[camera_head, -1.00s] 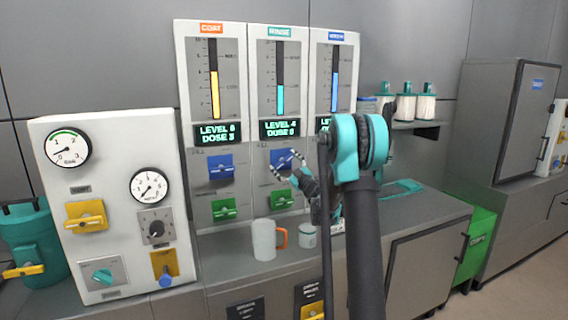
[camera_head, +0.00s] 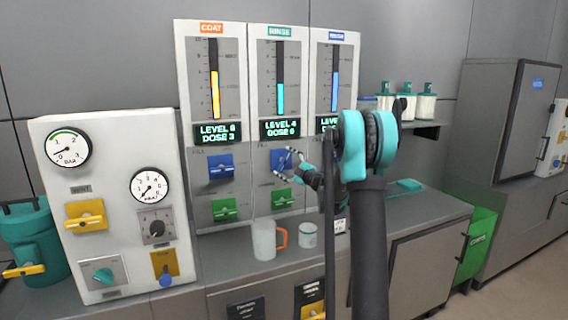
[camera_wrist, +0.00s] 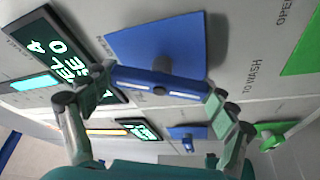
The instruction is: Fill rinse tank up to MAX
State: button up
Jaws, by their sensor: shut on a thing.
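The rinse tank panel (camera_head: 259,70) is the middle column of the white dispenser. Its gauge (camera_head: 281,98) has a turquoise bar reaching about the lower half, and its display (camera_head: 280,129) reads LEVEL 4, with a dose line under it. Below is its blue fill valve (camera_head: 276,158), partly hidden by my gripper (camera_head: 287,165). In the wrist view my gripper's fingers (camera_wrist: 158,118) are closed at the two ends of the blue valve handle (camera_wrist: 160,82), which stands out from its blue plate (camera_wrist: 165,40). A green valve (camera_head: 282,199) labelled to wash sits below.
The coat column (camera_head: 212,70) with a yellow bar is left, and another with a blue bar (camera_head: 335,85) is right. A white mug (camera_head: 264,240) and a small cup (camera_head: 307,235) stand on the counter below. A gauge panel (camera_head: 110,200) is at the left.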

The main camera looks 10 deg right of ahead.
jog(key=o, duration=1)
jog(key=shift+s+d, duration=0.1)
jog(key=v, duration=1.2)
